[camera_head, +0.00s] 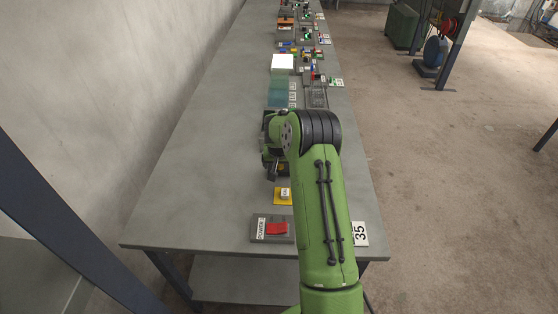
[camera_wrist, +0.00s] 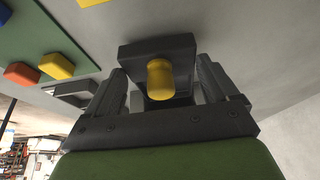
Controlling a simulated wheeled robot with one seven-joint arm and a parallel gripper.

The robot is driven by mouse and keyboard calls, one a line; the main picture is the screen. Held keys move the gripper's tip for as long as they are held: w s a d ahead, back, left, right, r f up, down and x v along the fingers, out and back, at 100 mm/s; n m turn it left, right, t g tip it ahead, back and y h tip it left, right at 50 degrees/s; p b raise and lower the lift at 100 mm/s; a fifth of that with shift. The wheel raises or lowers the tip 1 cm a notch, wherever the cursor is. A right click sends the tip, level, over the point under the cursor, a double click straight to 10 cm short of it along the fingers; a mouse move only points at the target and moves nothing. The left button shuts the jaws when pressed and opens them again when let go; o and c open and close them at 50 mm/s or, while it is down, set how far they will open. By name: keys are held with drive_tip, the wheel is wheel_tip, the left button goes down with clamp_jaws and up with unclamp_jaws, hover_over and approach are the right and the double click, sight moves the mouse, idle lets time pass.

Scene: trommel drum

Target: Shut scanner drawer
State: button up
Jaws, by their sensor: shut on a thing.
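My gripper (camera_wrist: 160,88) is at the table, mostly hidden behind my green arm in the head view. In the wrist view its two dark fingers stand on either side of a dark grey block (camera_wrist: 128,52) with a rounded yellow knob (camera_wrist: 160,80). The jaws are shut on this block, though the contact itself is hard to see. I cannot tell from these views whether the block belongs to the scanner drawer, or how far any drawer stands out. A hollow grey frame (camera_wrist: 66,88) lies just left of the fingers in the wrist view.
A green panel (camera_wrist: 50,42) with coloured buttons is left in the wrist view. A red switch on a grey plate (camera_head: 259,238) and a yellow block (camera_head: 283,196) sit nearer on the table (camera_head: 190,200). Several devices line its far end; its left side is clear.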

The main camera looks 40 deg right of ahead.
drive_tip(key=shift+w+d+p, duration=0.25)
drive_tip(key=shift+w+d, duration=0.5)
drive_tip(key=shift+w, duration=0.25)
drive_tip(key=shift+w+d+p, duration=0.3)
drive_tip(key=shift+w+d, duration=0.45)
drive_tip(key=shift+w, duration=0.25)
drive_tip(key=shift+w+d+p, duration=0.25)
drive_tip(key=shift+w+d, duration=0.5)
drive_tip(key=shift+w, duration=0.25)
drive_tip(key=o, duration=0.5)
drive_tip(key=shift+o, duration=0.2)
wheel_tip(320, 180, up, 7)
drive_tip(key=p, duration=0.3)
drive_tip(key=shift+p, duration=0.4)
